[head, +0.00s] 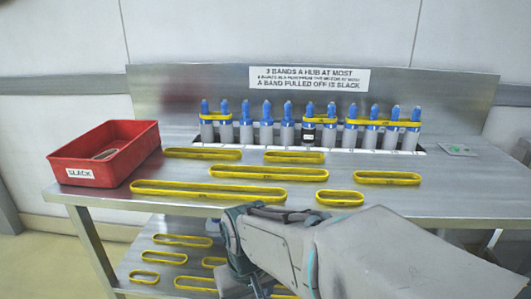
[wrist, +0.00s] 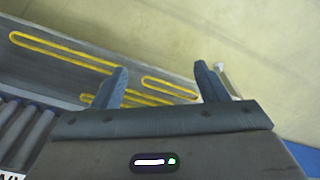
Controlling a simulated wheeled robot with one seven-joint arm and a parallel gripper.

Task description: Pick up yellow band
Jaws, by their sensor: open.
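Several yellow bands lie flat on the bench top in the head view, among them a long band (head: 208,195), a middle one (head: 262,173) and a short one (head: 340,198). More lie on the lower shelf, such as a band (head: 182,240) at its back. My gripper (head: 243,278) is low at the bench's front edge; its fingertips are hard to see there. In the wrist view my gripper (wrist: 160,78) is open and empty. A short yellow band (wrist: 170,88) shows between its fingers, apart from them. A long band (wrist: 65,52) lies left, and another is partly hidden by a finger.
A red bin (head: 88,146) labelled SLACK stands at the bench's left with a loop inside. A row of blue-tipped grey hubs (head: 266,132) stands at the back, with yellow bands around some at both ends. A small grey plate (head: 457,149) lies at right. The bench's front right is clear.

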